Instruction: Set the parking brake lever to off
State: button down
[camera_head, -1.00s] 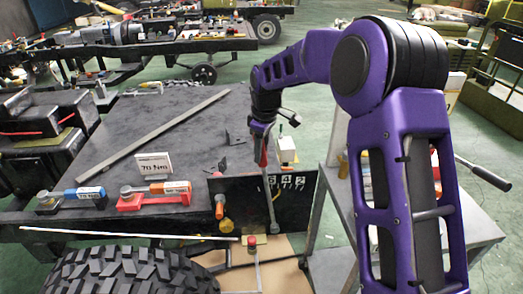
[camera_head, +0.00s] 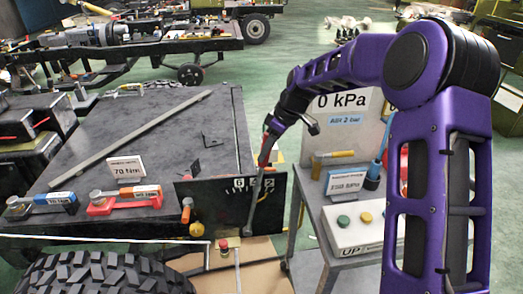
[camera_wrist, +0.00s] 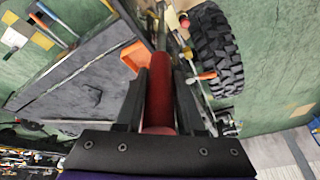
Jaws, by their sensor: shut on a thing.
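The brake lever has a red grip (camera_head: 265,152) and a long grey shaft (camera_head: 255,197) that runs down to a round end low in front of a black panel (camera_head: 212,207) with white marks. The lever tilts, its top to the right of its lower end in the head view. My gripper (camera_head: 269,139) is shut on the red grip from above. In the wrist view the red grip (camera_wrist: 159,85) lies between the two dark fingers of my gripper (camera_wrist: 160,100). The fingers hide part of the grip's sides.
A large tire (camera_head: 105,276) stands at the front left. A black tabletop (camera_head: 110,135) with wrenches lies behind the panel. To the right is a grey cart with a white button box (camera_head: 352,228) and a sign reading 0 kPa (camera_head: 345,102).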

jog(key=w+d+f+y+b, duration=0.1)
jog(key=d+y, duration=0.1)
jog(key=d, duration=0.4)
jog(key=shift+w+d+f, duration=0.2)
jog(key=shift+d+f, duration=0.3)
jog(key=c, duration=0.5)
grip_release()
jog(key=shift+w+d, duration=0.1)
jog(key=p+v, duration=0.1)
jog(key=v, duration=1.6)
jog(key=shift+w+d, duration=0.15)
